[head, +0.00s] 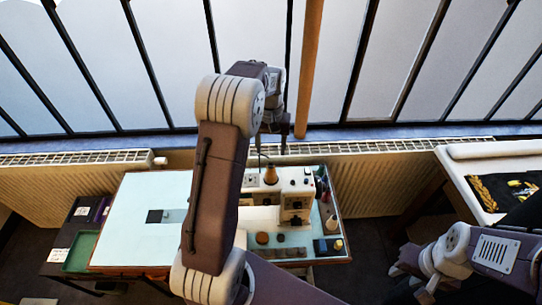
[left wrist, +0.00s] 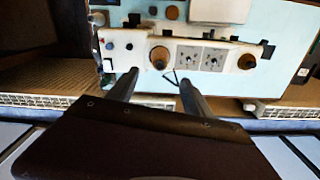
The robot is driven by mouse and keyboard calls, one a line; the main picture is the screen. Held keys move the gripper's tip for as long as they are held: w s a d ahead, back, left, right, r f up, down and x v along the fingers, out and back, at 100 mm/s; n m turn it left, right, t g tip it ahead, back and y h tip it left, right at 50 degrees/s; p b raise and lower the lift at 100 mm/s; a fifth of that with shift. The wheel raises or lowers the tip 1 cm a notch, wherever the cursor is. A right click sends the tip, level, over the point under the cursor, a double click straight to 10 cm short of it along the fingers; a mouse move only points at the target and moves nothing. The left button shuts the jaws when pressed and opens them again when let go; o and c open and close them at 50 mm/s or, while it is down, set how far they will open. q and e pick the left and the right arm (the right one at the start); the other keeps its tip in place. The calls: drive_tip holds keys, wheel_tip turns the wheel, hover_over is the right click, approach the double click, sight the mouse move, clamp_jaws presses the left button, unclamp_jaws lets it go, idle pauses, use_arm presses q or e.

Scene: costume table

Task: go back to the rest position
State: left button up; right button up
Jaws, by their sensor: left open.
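My left gripper (head: 271,142) is raised in front of the window, above the back of the sewing table, with its fingers pointing down. In the left wrist view its two fingers (left wrist: 158,82) are apart with nothing held between them. The sewing machine (head: 294,192) stands on the table beyond the fingers; its white body with dials (left wrist: 205,58) also shows in the left wrist view. My left arm hides part of the table. My right gripper (head: 408,278) is low at the right, dark and partly lost in shadow, so its jaws are unclear.
The pale blue table (head: 135,220) carries a cone of thread (head: 270,175) and small items along its front. A radiator (head: 370,180) and window sill run behind it. A white-topped table (head: 478,168) stands at the right. A dark shelf with a green tray (head: 80,252) is at the left.

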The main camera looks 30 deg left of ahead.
use_arm(q)
drive_tip(key=shift+w, duration=0.1)
idle(0.4)
drive_tip(key=shift+d+f, duration=0.1)
drive_tip(key=shift+f, duration=0.15)
drive_tip(key=s+d+f+m+b, duration=0.2)
drive_tip(key=s+d+f+b, duration=0.3)
drive_tip(key=s+f, duration=0.2)
drive_tip(key=s+d+f+m+t+b, duration=0.1)
drive_tip(key=s+d+f+b, duration=0.4)
drive_tip(key=s, duration=0.6)
wheel_tip(320, 180, down, 2)
drive_tip(key=shift+s+d+f+m+b, duration=0.1)
drive_tip(key=shift+s+d+m+b, duration=0.05)
drive_tip(key=shift+d+m+b, duration=0.4)
drive_tip(key=shift+a, duration=0.2)
